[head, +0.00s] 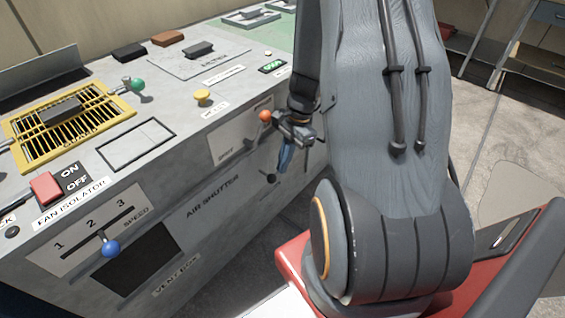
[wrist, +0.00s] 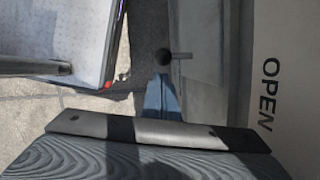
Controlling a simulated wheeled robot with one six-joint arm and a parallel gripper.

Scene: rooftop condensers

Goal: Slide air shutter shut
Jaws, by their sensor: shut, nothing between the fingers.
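The AIR SHUTTER label (head: 212,197) is on the grey front face of the console. A small black knob (head: 271,179) sticks out of that face to its right. In the wrist view a black ball knob on a short stem (wrist: 163,56) shows just beyond my fingertips, left of the word OPEN (wrist: 270,95). My gripper (head: 284,160) is shut and empty, pointing down close to the front face, near the black knob. Its blue fingers also show in the wrist view (wrist: 162,98). I cannot tell whether they touch the knob. My arm hides the face further right.
An orange knob (head: 265,115) sits just above and left of my gripper. A blue knob (head: 110,247) is on the speed slot, above a dark opening (head: 140,262). The console top carries a yellow grille (head: 100,97) and a red switch (head: 46,187). Floor lies beyond the console.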

